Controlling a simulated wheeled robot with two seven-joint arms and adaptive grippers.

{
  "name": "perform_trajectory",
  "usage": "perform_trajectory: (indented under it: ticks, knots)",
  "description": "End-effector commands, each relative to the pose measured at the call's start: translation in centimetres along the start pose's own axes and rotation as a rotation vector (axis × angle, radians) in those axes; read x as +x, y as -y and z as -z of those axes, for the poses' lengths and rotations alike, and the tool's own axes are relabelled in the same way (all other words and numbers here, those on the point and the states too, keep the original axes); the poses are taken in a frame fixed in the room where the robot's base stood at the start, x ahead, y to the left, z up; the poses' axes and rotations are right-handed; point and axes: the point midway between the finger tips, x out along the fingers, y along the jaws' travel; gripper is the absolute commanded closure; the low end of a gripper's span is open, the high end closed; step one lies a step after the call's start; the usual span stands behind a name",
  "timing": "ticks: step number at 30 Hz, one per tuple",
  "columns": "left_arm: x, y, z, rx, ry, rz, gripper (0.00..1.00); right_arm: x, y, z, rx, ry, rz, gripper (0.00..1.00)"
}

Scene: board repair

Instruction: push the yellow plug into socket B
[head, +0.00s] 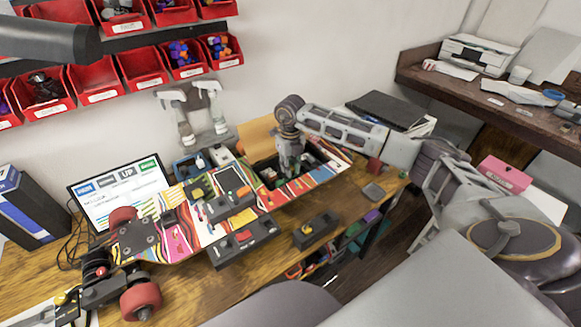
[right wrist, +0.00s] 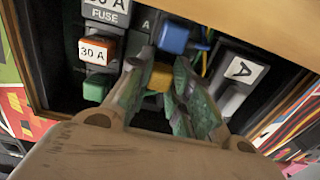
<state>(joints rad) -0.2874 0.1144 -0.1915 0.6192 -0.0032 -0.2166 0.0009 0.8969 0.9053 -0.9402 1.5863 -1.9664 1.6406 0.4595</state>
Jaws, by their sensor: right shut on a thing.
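My right gripper (head: 291,168) reaches down into the open compartment of the colourful board (head: 312,183). In the right wrist view the right gripper (right wrist: 168,95) is shut on the yellow plug (right wrist: 160,75), which shows between its green fingertips. A blue plug (right wrist: 173,38) sits just beyond the yellow one, with a dark slot area around it. My left gripper is not in view.
An orange 30 A fuse (right wrist: 95,50) and a green part (right wrist: 97,88) lie left of the fingers. The compartment's wooden rim (right wrist: 265,35) runs close by. A screen (head: 120,185), black modules (head: 243,242) and spray bottles (head: 210,105) surround the board.

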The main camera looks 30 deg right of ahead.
Motion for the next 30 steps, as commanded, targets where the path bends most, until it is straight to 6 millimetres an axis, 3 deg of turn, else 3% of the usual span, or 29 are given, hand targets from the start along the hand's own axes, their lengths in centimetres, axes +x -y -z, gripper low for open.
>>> perform_trajectory:
  ticks: [14,15,20,27,30]
  knots:
    - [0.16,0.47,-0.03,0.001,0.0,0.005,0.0,0.32,-0.02,0.04,0.0,-0.002,0.0,0.97]
    - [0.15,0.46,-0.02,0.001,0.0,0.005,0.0,0.32,-0.02,0.04,0.0,-0.002,0.0,0.77]
    - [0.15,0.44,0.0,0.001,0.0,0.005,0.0,0.29,-0.02,0.03,0.0,-0.001,0.0,0.56]
    - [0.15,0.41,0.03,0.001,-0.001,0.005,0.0,0.27,-0.01,0.02,0.0,-0.001,0.0,0.54]
    - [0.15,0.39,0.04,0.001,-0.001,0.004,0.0,0.26,-0.01,0.02,0.0,-0.001,0.0,0.43]
